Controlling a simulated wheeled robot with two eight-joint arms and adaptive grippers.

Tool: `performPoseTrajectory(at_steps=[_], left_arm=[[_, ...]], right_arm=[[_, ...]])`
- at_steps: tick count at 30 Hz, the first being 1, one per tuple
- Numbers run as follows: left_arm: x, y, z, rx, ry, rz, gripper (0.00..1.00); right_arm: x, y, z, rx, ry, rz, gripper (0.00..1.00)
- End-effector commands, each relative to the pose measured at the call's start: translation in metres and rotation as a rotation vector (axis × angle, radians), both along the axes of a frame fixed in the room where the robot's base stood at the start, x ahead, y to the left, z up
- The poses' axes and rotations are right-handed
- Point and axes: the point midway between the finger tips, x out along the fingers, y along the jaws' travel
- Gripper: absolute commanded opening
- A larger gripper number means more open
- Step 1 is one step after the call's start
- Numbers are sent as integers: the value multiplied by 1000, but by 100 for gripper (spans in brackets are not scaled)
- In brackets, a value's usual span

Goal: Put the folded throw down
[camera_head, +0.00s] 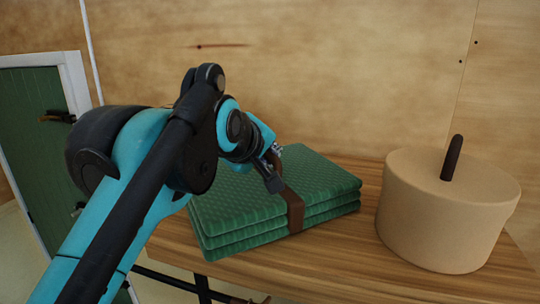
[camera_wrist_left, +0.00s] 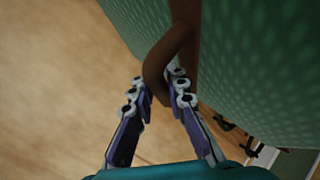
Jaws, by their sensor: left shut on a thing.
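The folded throw (camera_head: 260,200) is green, quilted and stacked in layers, with a brown strap (camera_head: 293,209) around it. It is over the wooden table (camera_head: 350,265) in the head view; I cannot tell whether it rests fully on the top. My left gripper (camera_head: 273,168) is at the throw's upper side, by the strap. In the left wrist view my left gripper (camera_wrist_left: 158,92) is shut on the strap's brown loop handle (camera_wrist_left: 166,62), with the green throw (camera_wrist_left: 262,70) beside it. My right gripper is not in view.
A round tan pouf-like object (camera_head: 440,215) with a dark upright handle (camera_head: 452,158) stands on the table to the right of the throw. A plywood wall (camera_head: 330,75) rises behind. A green door (camera_head: 38,140) is at the left. Some bare tabletop shows in front of the throw.

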Motion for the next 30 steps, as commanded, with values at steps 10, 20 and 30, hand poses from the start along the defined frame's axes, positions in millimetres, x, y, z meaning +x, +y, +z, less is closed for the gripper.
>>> performPoseTrajectory(at_steps=[10, 20, 30], left_arm=[[1, 0, -1, 0, 0, 0, 36], [-2, 1, 0, 0, 0, 0, 36], [-50, 19, 29, 0, 0, 0, 36]], right_arm=[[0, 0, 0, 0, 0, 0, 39], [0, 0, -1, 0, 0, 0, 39], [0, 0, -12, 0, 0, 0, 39]])
